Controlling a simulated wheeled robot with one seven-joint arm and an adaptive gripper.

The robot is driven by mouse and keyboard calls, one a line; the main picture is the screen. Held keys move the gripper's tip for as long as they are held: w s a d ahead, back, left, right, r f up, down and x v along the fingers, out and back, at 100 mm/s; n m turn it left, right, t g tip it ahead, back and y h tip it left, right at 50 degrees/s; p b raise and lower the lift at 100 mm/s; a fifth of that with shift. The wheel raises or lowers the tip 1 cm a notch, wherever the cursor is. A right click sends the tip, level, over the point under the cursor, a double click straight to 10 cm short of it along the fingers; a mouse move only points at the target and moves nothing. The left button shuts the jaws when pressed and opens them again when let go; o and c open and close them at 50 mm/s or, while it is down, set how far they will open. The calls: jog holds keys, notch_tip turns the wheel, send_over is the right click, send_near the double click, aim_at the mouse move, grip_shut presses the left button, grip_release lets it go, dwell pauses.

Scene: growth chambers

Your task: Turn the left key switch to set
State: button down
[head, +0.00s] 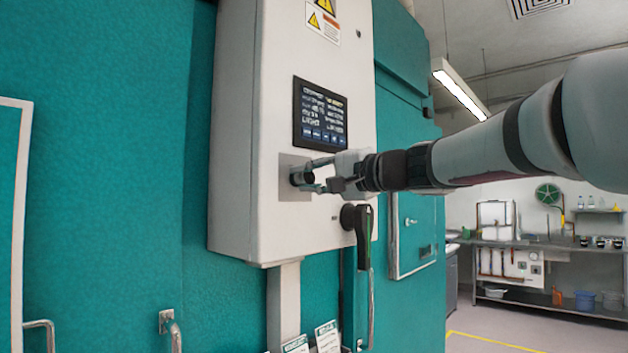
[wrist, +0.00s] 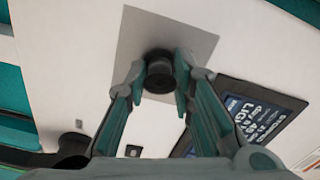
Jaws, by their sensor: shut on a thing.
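The key switch (head: 298,177) is a dark round knob on a grey square plate (head: 290,160) on the front of the white control box. In the wrist view the dark knob (wrist: 159,72) sits between my two fingertips. My gripper (head: 312,174) reaches in from the right and is shut on the knob, a finger on each side. In the wrist view my gripper (wrist: 158,82) shows the same hold. The fingers hide part of the knob's sides, and I cannot read its position marks.
A display screen (head: 320,115) sits just above the switch on the white control box (head: 240,130). A black handle (head: 363,235) juts out below my gripper. Teal chamber walls (head: 110,180) stand around the box. A metal bench (head: 540,250) stands far right, with open floor before it.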

jog(key=m, duration=0.4)
jog(key=shift+m+p, duration=1.15)
jog(key=shift+m, duration=1.45)
jog(key=c, duration=1.4)
grip_release()
jog(key=shift+o, duration=0.2)
jog(key=shift+d, duration=0.1)
jog(key=v, duration=1.1)
jog(key=shift+s+d, duration=0.3)
